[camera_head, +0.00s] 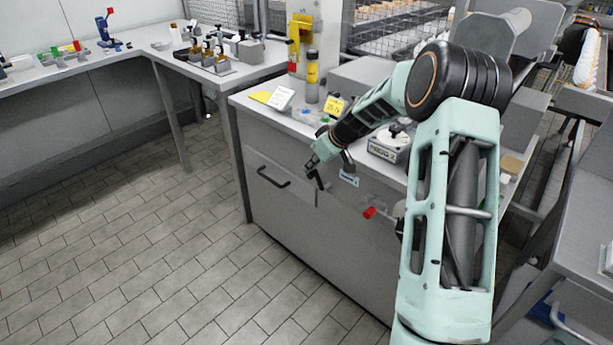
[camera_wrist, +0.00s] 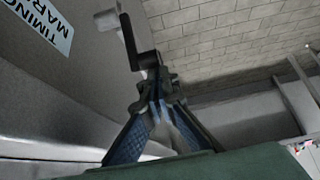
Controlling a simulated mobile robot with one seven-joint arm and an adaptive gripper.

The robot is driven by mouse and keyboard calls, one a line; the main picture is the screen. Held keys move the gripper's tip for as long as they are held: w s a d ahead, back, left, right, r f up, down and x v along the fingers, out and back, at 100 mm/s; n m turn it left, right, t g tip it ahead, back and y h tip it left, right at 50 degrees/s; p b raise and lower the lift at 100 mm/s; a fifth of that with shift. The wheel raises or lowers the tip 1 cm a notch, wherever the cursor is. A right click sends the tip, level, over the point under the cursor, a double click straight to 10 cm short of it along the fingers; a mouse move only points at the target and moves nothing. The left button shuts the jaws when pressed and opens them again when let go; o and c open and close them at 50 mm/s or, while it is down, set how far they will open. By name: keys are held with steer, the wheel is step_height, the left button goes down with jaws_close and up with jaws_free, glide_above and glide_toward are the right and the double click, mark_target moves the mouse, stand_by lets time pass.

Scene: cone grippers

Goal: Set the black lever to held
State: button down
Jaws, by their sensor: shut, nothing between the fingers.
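The black lever (camera_wrist: 135,42) is on the front of the grey cabinet, just beyond my fingertips in the wrist view. It has a bent, crank-like shape, with a grey piece at its top end and a grey part behind it. In the head view the lever (camera_head: 319,183) is small and dark beside the label. My gripper (camera_wrist: 157,92) is shut and empty, its fingertips together close to the lower end of the lever. I cannot tell whether they touch it. In the head view my gripper (camera_head: 311,168) is at the upper front of the cabinet, partly covering the lever's surroundings.
A label reading "TIMING MAR…" (camera_wrist: 42,24) is on the cabinet face beside the lever; its end is cut off. A red-ended handle (camera_head: 369,212) sticks out to the right. A drawer with a dark handle (camera_head: 273,178) is to the left. The tiled floor (camera_head: 180,255) in front is clear.

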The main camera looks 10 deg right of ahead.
mark_target(312, 176)
steer(key=shift+s+d+f+b, duration=0.35)
steer(key=shift+f+b, duration=0.05)
steer(key=s+d+b, duration=0.1)
steer(key=b, duration=0.1)
steer(key=shift+s+r+b, duration=0.1)
steer(key=shift+s+b, duration=0.2)
steer(key=shift+s, duration=0.05)
steer(key=shift+r, duration=0.2)
steer(key=shift+r+p, duration=0.3)
steer(key=shift+p, duration=0.1)
steer(key=shift+w+a+r, duration=0.1)
steer(key=shift+w+r, duration=0.1)
steer(key=shift+r, duration=0.3)
steer(key=shift+r, duration=0.2)
